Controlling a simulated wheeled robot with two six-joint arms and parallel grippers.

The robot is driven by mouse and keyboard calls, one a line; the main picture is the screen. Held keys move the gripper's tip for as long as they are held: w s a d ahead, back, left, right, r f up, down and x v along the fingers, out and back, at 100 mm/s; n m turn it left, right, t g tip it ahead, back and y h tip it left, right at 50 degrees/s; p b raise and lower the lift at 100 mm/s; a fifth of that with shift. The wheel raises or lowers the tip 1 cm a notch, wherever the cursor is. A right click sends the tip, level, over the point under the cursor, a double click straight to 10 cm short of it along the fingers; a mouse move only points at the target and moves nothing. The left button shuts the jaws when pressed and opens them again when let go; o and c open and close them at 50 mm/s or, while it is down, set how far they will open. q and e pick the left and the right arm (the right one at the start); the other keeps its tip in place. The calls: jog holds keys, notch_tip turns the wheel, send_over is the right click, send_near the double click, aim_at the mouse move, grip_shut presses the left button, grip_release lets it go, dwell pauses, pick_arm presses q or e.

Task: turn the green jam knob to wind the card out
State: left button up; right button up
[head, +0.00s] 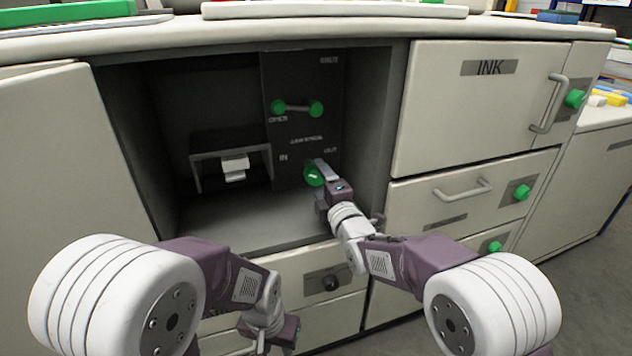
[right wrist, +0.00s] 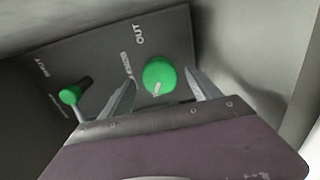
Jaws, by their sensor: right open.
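The round green jam knob (head: 313,176) is on the dark panel inside the open cabinet bay, between the IN and OUT labels. In the right wrist view the knob (right wrist: 159,75) has a short white mark near its lower edge. My right gripper (head: 322,170) is at the knob. Its open fingers (right wrist: 162,78) stand one on each side of the knob, with gaps visible. A white card (head: 235,166) sticks out of the dark unit left of the panel. My left gripper (head: 268,335) hangs low in front of the drawers, and its fingers are not clear.
A lever with green ends (head: 297,107) is on the panel above the knob. The bay's right wall (head: 372,130) is close to my right gripper. An INK door (head: 480,110) and drawers with handles and green buttons are at the right.

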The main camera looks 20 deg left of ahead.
aim_at(318, 177)
jog(key=shift+b+x, duration=0.35)
jog(key=shift+x, duration=1.35)
jog(key=c, duration=1.3)
